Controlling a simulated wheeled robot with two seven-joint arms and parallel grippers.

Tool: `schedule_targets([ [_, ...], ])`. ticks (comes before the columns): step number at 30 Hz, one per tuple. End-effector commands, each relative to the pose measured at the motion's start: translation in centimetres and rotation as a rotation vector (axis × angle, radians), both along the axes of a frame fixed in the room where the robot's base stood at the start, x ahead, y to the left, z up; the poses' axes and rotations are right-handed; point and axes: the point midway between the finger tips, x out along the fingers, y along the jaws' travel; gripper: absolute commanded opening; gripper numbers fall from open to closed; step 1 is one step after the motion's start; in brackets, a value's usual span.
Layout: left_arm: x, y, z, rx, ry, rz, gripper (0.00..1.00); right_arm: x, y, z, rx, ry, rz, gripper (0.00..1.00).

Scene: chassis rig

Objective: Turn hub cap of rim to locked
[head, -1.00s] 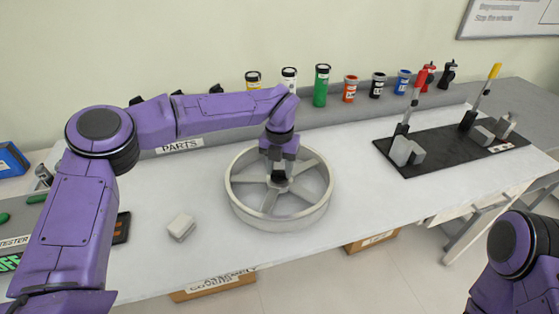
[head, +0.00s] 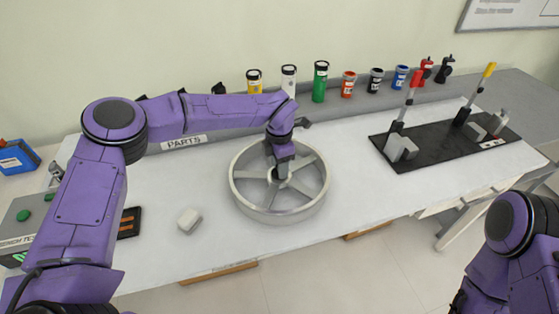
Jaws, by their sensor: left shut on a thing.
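The grey spoked rim (head: 240,190) lies flat on the white workbench. My left gripper (head: 282,172) points down at the middle of the rim and is shut on the hub cap there. The hub cap is mostly hidden under the gripper, so its turn position cannot be read. My right arm shows only as an upper link at the lower right; its gripper is out of view.
A small pale block (head: 189,220) lies left of the rim. A black mat (head: 440,148) with toggle clamps is at the right. Several small bottles and cans, including a green one (head: 320,82), stand along the back ledge. The bench (head: 370,185) right of the rim is clear.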

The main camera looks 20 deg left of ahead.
Motion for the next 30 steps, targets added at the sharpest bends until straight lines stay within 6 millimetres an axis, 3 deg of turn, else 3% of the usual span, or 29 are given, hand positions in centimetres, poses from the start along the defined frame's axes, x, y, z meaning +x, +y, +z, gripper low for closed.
schedule_targets([
  [9, 0.08, -0.01, 0.18, 0.0, -0.003, -0.107, 0.14, 0.01, 0.0, 0.75, 0.0, 0.0, 0.0, 0.43],
  [25, 0.08, -0.03, 0.11, 0.0, -0.003, -0.126, 0.14, 0.0, 0.0, 0.79, 0.0, 0.0, 0.0, 0.43],
  [26, 0.08, -0.03, 0.11, 0.0, -0.003, -0.126, 0.54, 0.0, 0.01, 0.79, 0.0, 0.0, 0.0, 0.43],
  [27, 0.08, -0.03, 0.11, 0.0, -0.003, -0.126, 0.67, 0.0, 0.0, 0.79, 0.0, 0.0, 0.0, 0.43],
  [30, 0.06, -0.02, 0.08, -0.001, -0.002, -0.125, 0.7, 0.0, 0.01, 0.79, 0.0, 0.0, 0.0, 0.43],
])
